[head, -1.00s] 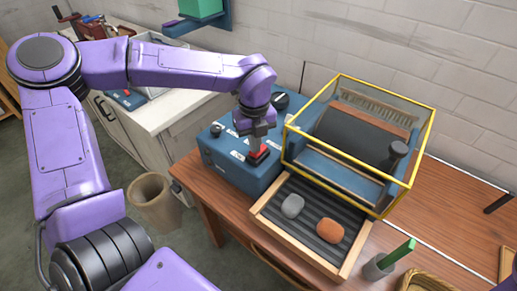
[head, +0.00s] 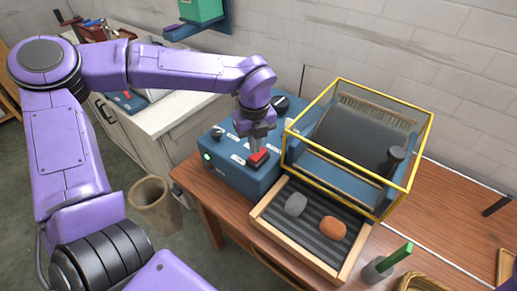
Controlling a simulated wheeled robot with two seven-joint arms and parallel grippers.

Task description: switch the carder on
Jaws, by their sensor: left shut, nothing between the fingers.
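The carder (head: 352,135) stands on the wooden table, its dark drum inside a yellow-edged clear guard. Its blue control box (head: 237,180) is at its left, with a red switch (head: 259,156) on top and a lit green lamp (head: 207,156) on the front. My left gripper (head: 253,146) is shut and empty, pointing down right at the red switch. I cannot tell if the fingertips touch it, and they hide part of it. My right gripper is out of view.
Grey wool (head: 296,204) and orange wool (head: 332,229) lie on the ribbed feed tray (head: 270,228). A green-handled tool stands in a grey holder (head: 376,270) at the front right. A bin (head: 155,205) is on the floor. The table's right part is mostly clear.

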